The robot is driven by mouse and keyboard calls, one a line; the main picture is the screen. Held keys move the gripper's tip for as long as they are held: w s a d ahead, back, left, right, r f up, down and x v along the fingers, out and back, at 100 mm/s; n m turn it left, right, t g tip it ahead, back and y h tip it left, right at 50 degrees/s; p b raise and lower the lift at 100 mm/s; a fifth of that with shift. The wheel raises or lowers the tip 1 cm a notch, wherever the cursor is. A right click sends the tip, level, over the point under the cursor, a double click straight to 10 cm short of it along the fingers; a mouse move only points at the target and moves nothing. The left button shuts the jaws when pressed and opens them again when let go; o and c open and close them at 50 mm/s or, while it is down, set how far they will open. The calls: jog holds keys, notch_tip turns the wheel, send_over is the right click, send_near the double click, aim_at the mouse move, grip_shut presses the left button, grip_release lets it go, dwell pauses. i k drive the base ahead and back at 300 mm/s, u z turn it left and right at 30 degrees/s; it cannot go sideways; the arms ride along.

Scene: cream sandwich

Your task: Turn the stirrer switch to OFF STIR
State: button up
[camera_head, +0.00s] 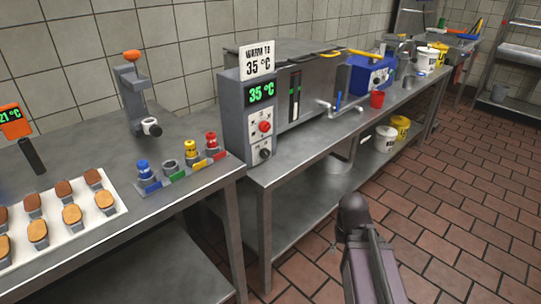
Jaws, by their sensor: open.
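A grey control box (233,120) stands at the near left end of the right-hand steel bench. Its green display (261,92) reads 35 °C. Below the display is a pale panel with a red knob (265,127) and, lower, a black rotary knob (265,154). The panel labels are too small to read, so I cannot tell which knob is the stirrer switch or its setting. A dark part of my arm (368,262) rises at the bottom right of centre, in front of the floor and apart from the box. My gripper's fingers are not visible.
A sign (258,61) reading "WARM TO 35 °C" tops the box. A steel tank (297,90) adjoins it, with a tap and red cup (377,99) to the right. Coloured pots and a biscuit tray (108,228) occupy the left bench. The tiled floor (470,210) is clear at right.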

aim_at(265, 153)
jog(key=z, duration=0.1)
jog(key=k, duration=1.2)
jog(key=u, duration=0.45)
jog(key=i, duration=1)
